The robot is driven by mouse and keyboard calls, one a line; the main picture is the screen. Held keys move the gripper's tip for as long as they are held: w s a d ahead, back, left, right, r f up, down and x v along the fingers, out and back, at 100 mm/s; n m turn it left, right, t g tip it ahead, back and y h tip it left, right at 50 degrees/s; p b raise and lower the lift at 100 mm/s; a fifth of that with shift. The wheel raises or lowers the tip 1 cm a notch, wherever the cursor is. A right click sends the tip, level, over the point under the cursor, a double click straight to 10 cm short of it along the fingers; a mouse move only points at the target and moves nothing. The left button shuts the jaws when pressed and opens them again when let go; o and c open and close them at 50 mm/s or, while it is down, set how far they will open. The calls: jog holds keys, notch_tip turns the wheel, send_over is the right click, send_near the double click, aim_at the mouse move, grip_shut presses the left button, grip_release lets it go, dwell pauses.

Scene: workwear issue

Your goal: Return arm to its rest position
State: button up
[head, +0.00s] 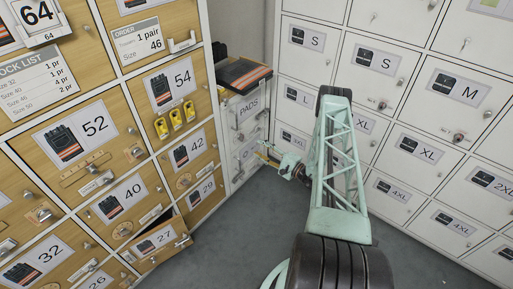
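My arm, pale green with a lattice link, reaches from the bottom of the head view up and over to the left. My gripper (264,155) is at its end, small in the picture, in front of or beside the narrow white cabinet (248,133) with a PADS label. The fingers are too small to show whether they are open or shut. I see no garment clearly held in them.
A wooden locker wall (97,150) with size numbers stands left; its door 27 (155,240) looks ajar. White lockers (400,75) stand right. Dark folded workwear with orange bands (243,75) lies on the narrow cabinet. Grey floor (225,235) is clear between.

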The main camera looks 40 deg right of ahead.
jog(key=shift+s, duration=0.35)
dwell(0.5)
